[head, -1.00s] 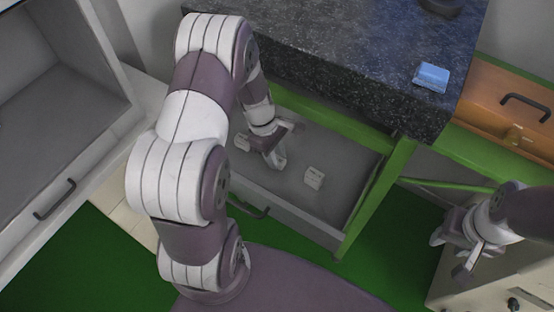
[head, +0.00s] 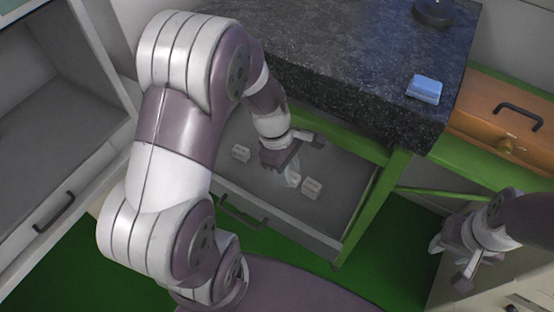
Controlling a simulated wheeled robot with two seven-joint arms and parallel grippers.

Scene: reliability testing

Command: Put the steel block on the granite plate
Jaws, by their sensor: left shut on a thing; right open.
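Two small pale blocks with markings lie in the open grey drawer (head: 345,180) under the plate: a left block (head: 240,153) and a right block (head: 312,188). I cannot tell by look which is steel. My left gripper (head: 295,179) reaches down into the drawer and is shut on the right block, at its left side; the block still rests at the drawer floor. The granite plate (head: 340,70) is a thick dark speckled slab above the drawer. My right gripper (head: 452,265) is open and empty at the lower right.
A blue block-like item (head: 424,89) lies near the plate's right edge, and a dark round object (head: 433,12) stands at its back. Green frame legs (head: 372,205) flank the drawer. An orange drawer (head: 510,120) is at right, a grey cabinet (head: 60,120) at left.

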